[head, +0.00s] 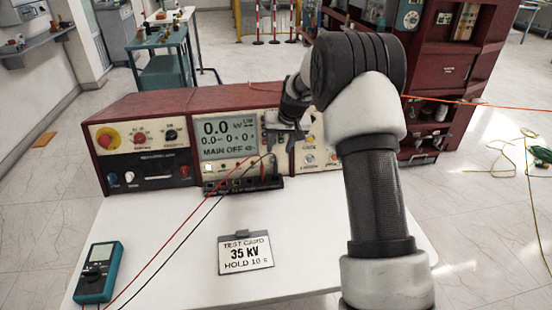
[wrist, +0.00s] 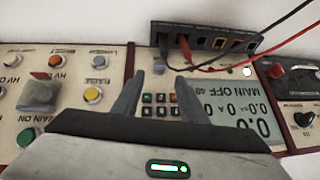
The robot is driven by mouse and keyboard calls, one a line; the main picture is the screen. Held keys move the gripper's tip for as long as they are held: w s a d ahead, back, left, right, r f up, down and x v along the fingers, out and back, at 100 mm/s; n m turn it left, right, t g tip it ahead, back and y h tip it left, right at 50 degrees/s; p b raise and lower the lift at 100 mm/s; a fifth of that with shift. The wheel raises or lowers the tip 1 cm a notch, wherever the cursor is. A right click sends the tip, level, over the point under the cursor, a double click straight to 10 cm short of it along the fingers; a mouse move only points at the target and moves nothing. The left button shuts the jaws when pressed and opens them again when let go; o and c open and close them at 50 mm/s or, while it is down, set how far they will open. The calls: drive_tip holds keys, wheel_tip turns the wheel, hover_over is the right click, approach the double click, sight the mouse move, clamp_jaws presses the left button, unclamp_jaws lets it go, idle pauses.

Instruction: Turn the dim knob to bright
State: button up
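The control console has a display (head: 228,138) reading 0.0 and MAIN OFF; it appears upside down in the wrist view (wrist: 240,115). I cannot read a dim label on any control. A small white round control (wrist: 247,71) sits by the display's edge in the wrist view; it also shows below the display in the head view (head: 208,168). I cannot tell whether it is the dim knob. My gripper (head: 283,132) is in front of the panel right of the display. In the wrist view my gripper (wrist: 160,76) is open, fingers apart and empty, over the keypad (wrist: 160,105).
A terminal block (head: 243,186) with red and black leads stands before the console. A grey lever switch (wrist: 38,95) and several coloured buttons are on the neighbouring panel. A meter (head: 100,272) and a test card (head: 246,254) lie on the white table (head: 190,245).

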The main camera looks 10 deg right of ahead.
sight(276, 160)
drive_tip(key=x, duration=0.7)
drive_tip(key=shift+w+f, duration=0.1)
drive_tip(key=shift+f, duration=0.1)
clamp_jaws()
drive_tip(key=shift+d+f+m+y+b, duration=0.35)
drive_tip(key=shift+y+b, duration=0.35)
drive_tip(key=shift+b, duration=0.4)
drive_tip(key=shift+d+f+m+y+b, duration=0.15)
drive_tip(key=shift+m+y+b, duration=0.5)
drive_tip(key=shift+y+b, duration=0.45)
drive_tip(key=shift+r, duration=0.3)
unclamp_jaws()
